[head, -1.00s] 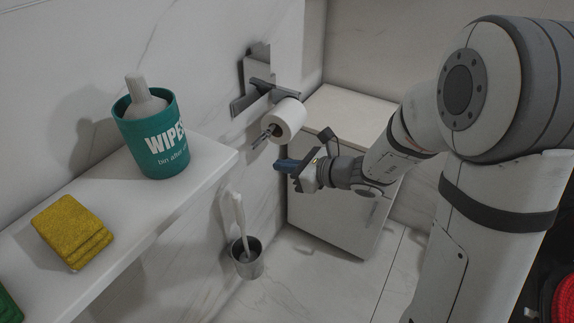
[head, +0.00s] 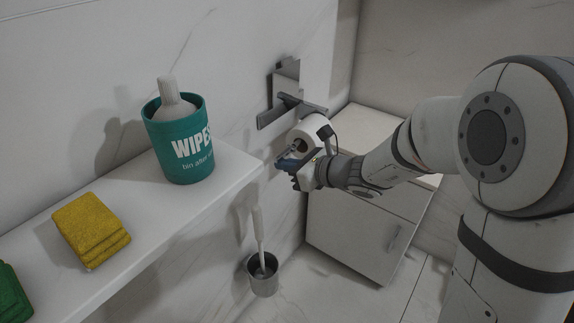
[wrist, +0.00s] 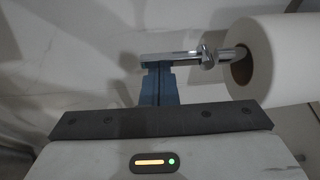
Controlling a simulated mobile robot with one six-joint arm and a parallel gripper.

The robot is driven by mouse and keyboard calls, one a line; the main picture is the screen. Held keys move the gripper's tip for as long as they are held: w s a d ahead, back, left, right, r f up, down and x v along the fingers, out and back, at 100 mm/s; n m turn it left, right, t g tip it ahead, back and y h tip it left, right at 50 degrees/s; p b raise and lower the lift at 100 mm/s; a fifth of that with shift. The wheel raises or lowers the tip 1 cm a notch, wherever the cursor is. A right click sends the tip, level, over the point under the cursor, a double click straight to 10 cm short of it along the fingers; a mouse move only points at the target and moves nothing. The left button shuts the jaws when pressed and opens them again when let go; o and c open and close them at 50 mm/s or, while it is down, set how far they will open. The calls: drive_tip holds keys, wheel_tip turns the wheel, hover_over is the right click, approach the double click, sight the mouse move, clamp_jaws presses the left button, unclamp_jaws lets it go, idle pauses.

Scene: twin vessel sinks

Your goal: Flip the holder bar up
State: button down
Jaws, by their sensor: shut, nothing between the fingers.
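The holder bar (wrist: 172,57) is a chrome rod in the wrist view, lying roughly level and running into the core of a white toilet roll (wrist: 288,58). The roll also shows in the head view (head: 306,136), below a dark wall bracket (head: 292,103). My gripper (wrist: 158,68) is shut and empty, with its blue fingertips at the bar's free left end. In the wrist view the tips overlap the bar's lower edge; I cannot tell whether they touch. In the head view my gripper (head: 282,162) hides most of the bar.
A white shelf (head: 135,215) at the left carries a teal wipes tub (head: 180,140) and folded yellow cloths (head: 92,230). A toilet brush in a metal cup (head: 263,276) stands below. A white cabinet (head: 355,220) is behind my gripper.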

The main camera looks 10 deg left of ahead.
drive_tip(key=shift+s+d+r+m+p, duration=0.1)
drive_tip(key=shift+d+r+m+p, duration=0.2)
drive_tip(key=shift+p, duration=0.5)
